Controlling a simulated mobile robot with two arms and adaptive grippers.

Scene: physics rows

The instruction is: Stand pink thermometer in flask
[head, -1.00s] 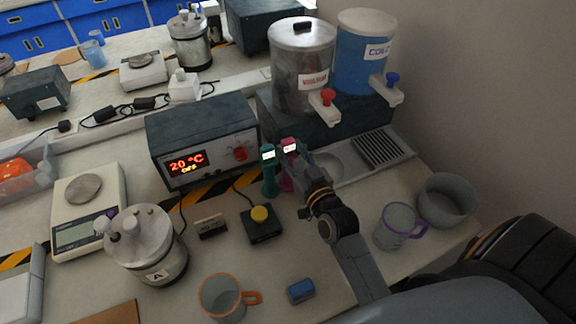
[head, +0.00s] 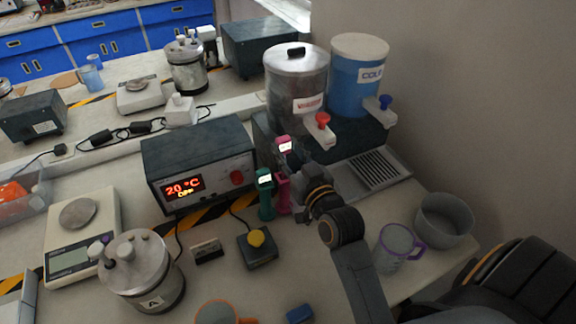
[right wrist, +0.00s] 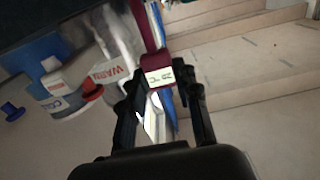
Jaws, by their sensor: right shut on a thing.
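The pink thermometer (head: 284,146) is held in my right gripper (head: 296,160), above a pink holder (head: 283,190). In the right wrist view its pink head and pale display (right wrist: 158,76) show between the two fingers of the gripper (right wrist: 165,88). Its lower end is hidden in the head view. A steel flask marked A (head: 143,274) stands at the lower left, with several stubs and a purple knob on its lid. It is well left of the gripper. My left gripper is out of view.
A green thermometer (head: 265,180) stands left of the pink holder. A heater box (head: 200,160) reading 20 °C, a yellow-button box (head: 256,246) and a scale (head: 82,235) are to the left. Warm (head: 297,90) and cold (head: 357,75) dispensers stand behind; a purple-rimmed mug (head: 397,248) is right.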

